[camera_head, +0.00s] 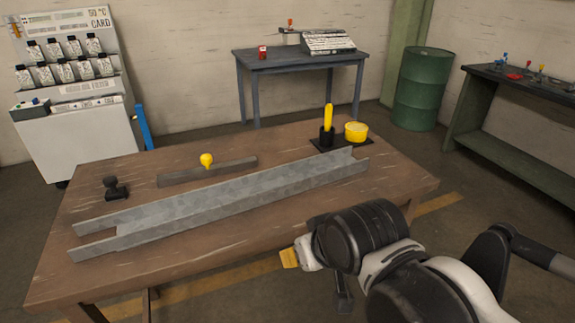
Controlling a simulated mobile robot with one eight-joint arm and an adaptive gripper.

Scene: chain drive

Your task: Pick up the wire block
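No item in view is plainly a wire block. On the wooden table (75,255) lies a long grey metal channel (215,202). Behind it are a flat dark bar (185,178) with a yellow round knob (207,160) and a small black knobbed piece (115,188). At the back right, a yellow upright handle (328,118) stands in a black holder (327,137) beside a round yellow piece (356,131). My arm is at lower right, over the table's front edge. My gripper (343,292) is mostly hidden behind my wrist; its opening cannot be seen. A small yellow patch shows beside the wrist.
A grey table (250,62) with a sloped panel (328,42) stands behind. A green barrel (424,88) and a green bench (465,125) are at right. A white cabinet with jars (80,145) is at left. The table's front left is bare.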

